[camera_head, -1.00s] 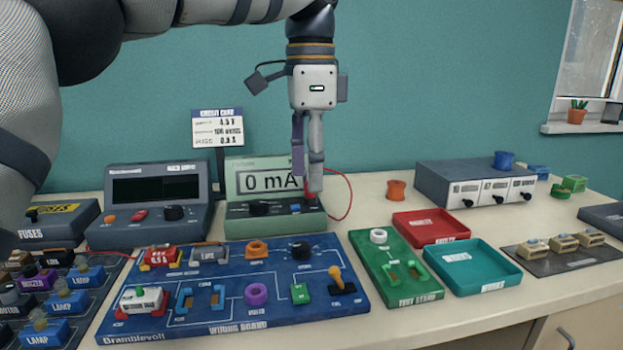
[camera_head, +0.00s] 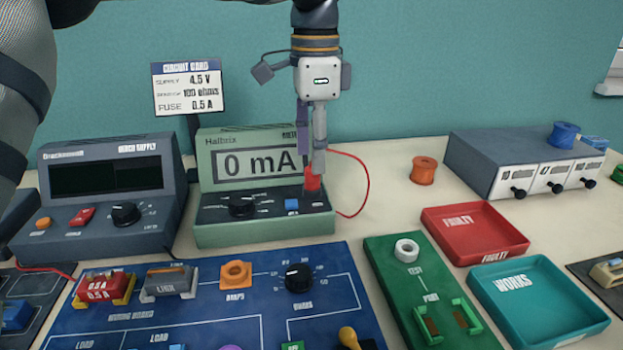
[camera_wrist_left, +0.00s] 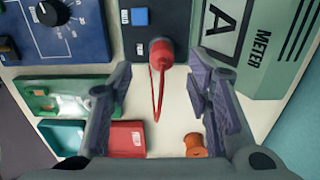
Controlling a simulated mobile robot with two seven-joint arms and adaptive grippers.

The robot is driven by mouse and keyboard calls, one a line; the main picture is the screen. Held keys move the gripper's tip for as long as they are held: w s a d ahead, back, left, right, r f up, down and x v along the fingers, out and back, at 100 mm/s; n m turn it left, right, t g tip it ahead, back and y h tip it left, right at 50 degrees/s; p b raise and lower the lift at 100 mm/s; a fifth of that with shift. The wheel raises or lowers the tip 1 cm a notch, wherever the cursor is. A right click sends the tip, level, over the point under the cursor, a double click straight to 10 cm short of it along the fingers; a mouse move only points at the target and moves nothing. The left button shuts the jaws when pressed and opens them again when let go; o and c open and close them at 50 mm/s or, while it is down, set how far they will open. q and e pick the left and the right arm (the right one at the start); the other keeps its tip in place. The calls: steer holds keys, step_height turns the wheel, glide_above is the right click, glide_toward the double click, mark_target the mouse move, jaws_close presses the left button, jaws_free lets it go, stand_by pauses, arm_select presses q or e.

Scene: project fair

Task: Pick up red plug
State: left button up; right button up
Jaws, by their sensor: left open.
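The red plug (camera_head: 313,181) stands on the front panel of the green meter (camera_head: 265,223), at its right end, with a red lead running from it. In the left wrist view the red plug (camera_wrist_left: 161,53) shows at the top, ahead of the gap between my fingers. My left gripper (camera_head: 312,160) points down over the plug. Its fingers overlap the plug's top in the head view. In the wrist view my left gripper (camera_wrist_left: 160,78) is open, with nothing between its fingertips. My right gripper is not in view.
A grey supply box (camera_head: 105,195) stands left of the meter, with a circuit card sign (camera_head: 188,90) behind. The blue wiring board (camera_head: 215,300) lies in front. A green board (camera_head: 400,275), red tray (camera_head: 475,228), teal tray (camera_head: 540,300) and orange spool (camera_head: 423,171) lie to the right.

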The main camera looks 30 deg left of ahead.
mark_target(312, 179)
arm_select(q)
steer(key=f, duration=0.4)
steer(key=shift+a+f, duration=0.2)
jaws_close()
steer(key=shift+r, duration=0.1)
